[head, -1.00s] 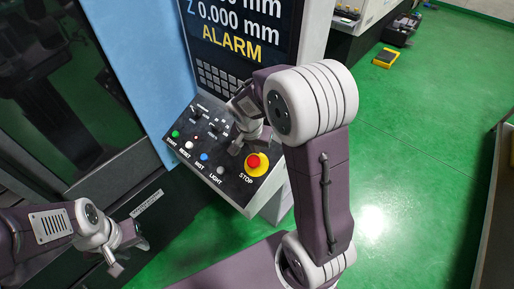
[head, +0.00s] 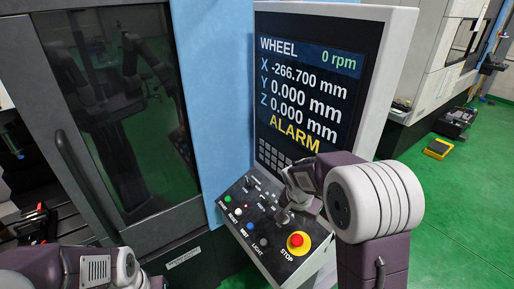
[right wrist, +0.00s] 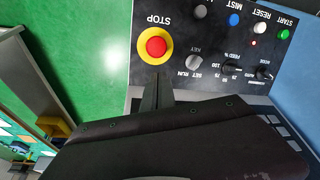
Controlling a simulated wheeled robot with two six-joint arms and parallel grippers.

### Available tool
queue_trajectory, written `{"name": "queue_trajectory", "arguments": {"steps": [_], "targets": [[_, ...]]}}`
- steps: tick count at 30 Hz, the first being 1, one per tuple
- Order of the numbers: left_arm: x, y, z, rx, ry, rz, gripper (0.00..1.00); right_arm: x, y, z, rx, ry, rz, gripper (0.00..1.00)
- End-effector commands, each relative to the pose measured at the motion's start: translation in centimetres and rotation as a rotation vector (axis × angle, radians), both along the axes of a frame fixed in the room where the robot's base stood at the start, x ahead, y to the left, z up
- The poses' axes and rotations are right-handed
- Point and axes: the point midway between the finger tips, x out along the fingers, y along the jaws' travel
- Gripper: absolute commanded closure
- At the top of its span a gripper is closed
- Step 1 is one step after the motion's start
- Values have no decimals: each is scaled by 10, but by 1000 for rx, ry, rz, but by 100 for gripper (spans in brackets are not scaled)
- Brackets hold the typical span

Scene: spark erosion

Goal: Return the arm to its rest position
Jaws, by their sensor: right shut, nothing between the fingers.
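My right gripper (head: 284,216) is over the control panel (head: 262,258), left of and beyond the red STOP button (head: 297,240). It is shut and empty. In the right wrist view the closed fingers (right wrist: 159,88) lie just below the STOP button (right wrist: 156,46) in the picture, beside the KEY and SET RUN labels. I cannot tell whether the fingertips touch the panel. My left arm shows at the bottom left of the head view; its fingers are outside the picture.
The screen (head: 310,85) above the panel reads ALARM and 0 rpm. The machine door (head: 115,120) stands left of a blue column (head: 215,110). Open floor (head: 460,215) lies to the right.

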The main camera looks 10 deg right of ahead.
Motion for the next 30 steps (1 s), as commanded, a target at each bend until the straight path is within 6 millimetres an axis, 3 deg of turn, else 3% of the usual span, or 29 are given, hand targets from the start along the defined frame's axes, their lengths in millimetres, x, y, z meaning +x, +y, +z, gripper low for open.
{"name": "queue_trajectory", "arguments": {"steps": [4,9,14,15,24,27,30], "targets": [[0,0,0,0,0,0,64,-24,16,-6,19,32,147,100],[0,0,0,0,0,0,64,-79,47,-20,41,70,491,100],[0,0,0,0,0,0,64,-128,66,-32,29,77,776,100],[1,0,-30,0,-2,0,64,-127,66,-62,32,84,774,100],[0,0,-138,0,0,0,64,-141,70,-176,69,143,759,100],[0,0,-173,0,0,0,64,-146,72,-211,81,165,755,100],[0,0,-193,0,0,0,64,-150,73,-233,91,182,751,100]]}}
